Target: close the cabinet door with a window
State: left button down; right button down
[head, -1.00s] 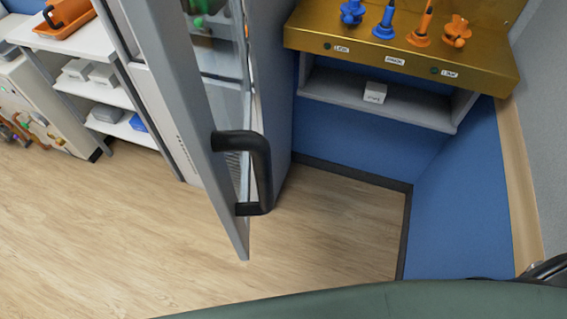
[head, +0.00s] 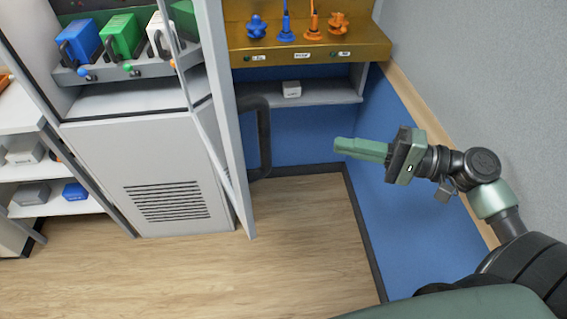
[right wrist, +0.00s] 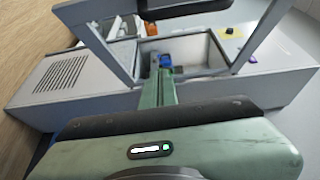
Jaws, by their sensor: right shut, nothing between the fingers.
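The grey cabinet door (head: 222,100) stands open in the head view, swung out and seen nearly edge-on. Its long black handle (head: 264,135) is on its right face. The window shows only as a narrow strip left of the door edge. The cabinet (head: 100,160) behind it has a vented lower panel. My right gripper (head: 361,149) is shut and empty, to the right of the handle and clearly apart from it. Its green fingers (right wrist: 160,90) also show in the right wrist view, pointing towards the cabinet. My left gripper is not in view.
Blue, green and white boxes (head: 122,36) sit on a cabinet shelf. A gold-topped bench (head: 310,52) with blue and orange pieces stands behind the door. A blue and grey wall (head: 440,60) is close on the right. Open wood floor (head: 290,250) lies in front.

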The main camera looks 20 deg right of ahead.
jog(key=w+a+p, duration=0.1)
jog(key=a+p, duration=0.1)
jog(key=a, duration=0.4)
jog(key=w+a+r+p, duration=0.1)
jog(key=a+p, duration=0.2)
jog(key=a, duration=0.2)
jog(key=shift+w+a+r+y, duration=0.2)
jog(key=shift+w+a+y, duration=0.1)
jog(key=shift+a+y, duration=0.1)
jog(key=shift+s+a, duration=0.1)
